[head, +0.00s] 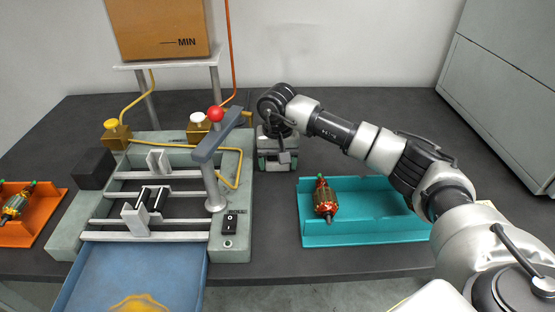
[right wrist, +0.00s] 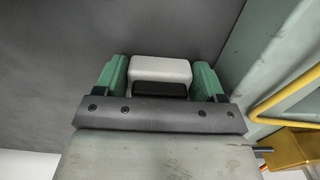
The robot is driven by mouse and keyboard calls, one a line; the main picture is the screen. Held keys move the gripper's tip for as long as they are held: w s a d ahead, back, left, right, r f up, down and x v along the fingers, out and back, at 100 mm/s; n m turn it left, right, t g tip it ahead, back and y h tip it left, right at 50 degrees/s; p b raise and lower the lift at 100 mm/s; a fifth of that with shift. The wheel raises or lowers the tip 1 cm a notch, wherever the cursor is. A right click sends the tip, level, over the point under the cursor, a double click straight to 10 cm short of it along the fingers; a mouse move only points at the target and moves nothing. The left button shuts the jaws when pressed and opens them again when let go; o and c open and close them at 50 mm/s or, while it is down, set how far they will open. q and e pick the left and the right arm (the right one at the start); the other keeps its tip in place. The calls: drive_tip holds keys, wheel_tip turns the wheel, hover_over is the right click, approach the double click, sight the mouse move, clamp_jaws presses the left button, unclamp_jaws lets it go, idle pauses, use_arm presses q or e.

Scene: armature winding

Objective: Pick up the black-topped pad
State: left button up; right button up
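My right gripper (head: 277,164) is low over the dark table, just right of the back right part of the grey-green winding fixture. In the right wrist view its two green fingers (right wrist: 160,84) stand on either side of a pad (right wrist: 160,69), a pale rounded block with a black part facing the gripper. The pad fills the space between the fingers, with no clear gap on either side. In the head view the gripper hides most or all of the pad. I cannot tell if the pad touches the table. My left gripper is not in view.
The fixture (head: 240,205) carries a red-knobbed lever (head: 216,115) close left of my right gripper. A teal tray (head: 375,235) with an armature (head: 325,200) lies in front and right. A blue tray (head: 90,280) is at the front, an orange tray (head: 35,228) at left.

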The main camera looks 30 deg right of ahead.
drive_tip(key=c, duration=0.5)
drive_tip(key=shift+r, duration=0.5)
drive_tip(key=r, duration=0.3)
drive_tip(key=shift+s+d+r+b, duration=0.25)
drive_tip(key=shift+s+r+b, duration=0.05)
drive_tip(key=shift+s, duration=0.1)
drive_tip(key=s+d+r, duration=0.1)
drive_tip(key=s+r, duration=0.1)
drive_tip(key=s, duration=0.1)
drive_tip(key=s+d+r, duration=0.1)
drive_tip(key=s+r, duration=0.1)
drive_tip(key=s, duration=0.1)
drive_tip(key=s+d+r+b, duration=0.1)
drive_tip(key=s+d+r, duration=0.1)
drive_tip(key=s, duration=0.2)
drive_tip(key=shift+r, duration=0.2)
